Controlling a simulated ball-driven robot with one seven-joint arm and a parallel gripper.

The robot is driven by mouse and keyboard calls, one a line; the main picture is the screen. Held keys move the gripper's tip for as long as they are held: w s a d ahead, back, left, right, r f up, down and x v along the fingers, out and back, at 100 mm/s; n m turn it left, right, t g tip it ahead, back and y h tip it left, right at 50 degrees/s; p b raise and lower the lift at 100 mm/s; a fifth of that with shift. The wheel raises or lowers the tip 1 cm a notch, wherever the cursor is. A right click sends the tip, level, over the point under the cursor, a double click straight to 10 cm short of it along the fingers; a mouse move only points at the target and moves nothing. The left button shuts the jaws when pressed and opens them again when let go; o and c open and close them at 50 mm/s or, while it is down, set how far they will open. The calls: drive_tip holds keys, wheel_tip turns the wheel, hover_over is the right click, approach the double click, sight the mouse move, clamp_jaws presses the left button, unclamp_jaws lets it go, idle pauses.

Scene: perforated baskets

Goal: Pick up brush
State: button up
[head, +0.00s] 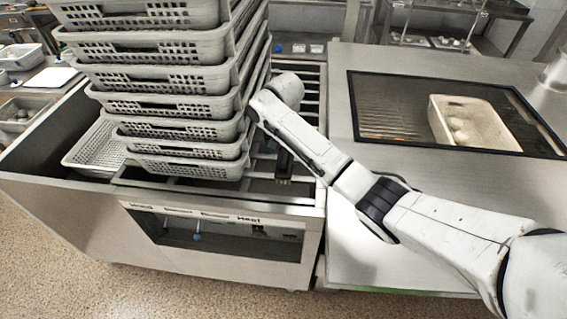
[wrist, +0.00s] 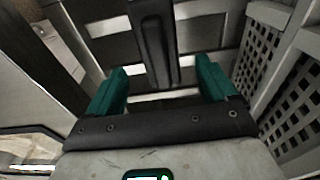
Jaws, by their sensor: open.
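My gripper (wrist: 161,75) shows in the wrist view with its two teal fingers spread apart and nothing visibly clamped. A long dark bar (wrist: 152,45) lies beyond and between the fingers; it may be the brush handle, but I cannot tell for sure. In the head view, a narrow dark shape (head: 284,160) with a pale lower end shows below my arm, beside the basket stack. I cannot tell whether it is the brush or part of my gripper. My arm hides much of that spot.
A tall stack of grey perforated baskets (head: 185,105) stands left of my arm; a basket wall (wrist: 275,75) is close on the right in the wrist view. A steel counter (head: 385,250) lies on the right. A pale tray (head: 440,125) shows within the dark-framed panel.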

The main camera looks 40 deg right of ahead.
sight(285, 156)
drive_tip(key=shift+w+d+f+p, duration=0.1)
drive_tip(key=shift+f+p, duration=0.1)
drive_tip(key=shift+f, duration=1.25)
drive_tip(key=shift+d+f+p, duration=0.1)
drive_tip(key=shift+f+p, duration=0.1)
drive_tip(key=shift+f, duration=1.25)
drive_tip(key=shift+c, duration=0.4)
drive_tip(key=c, duration=1)
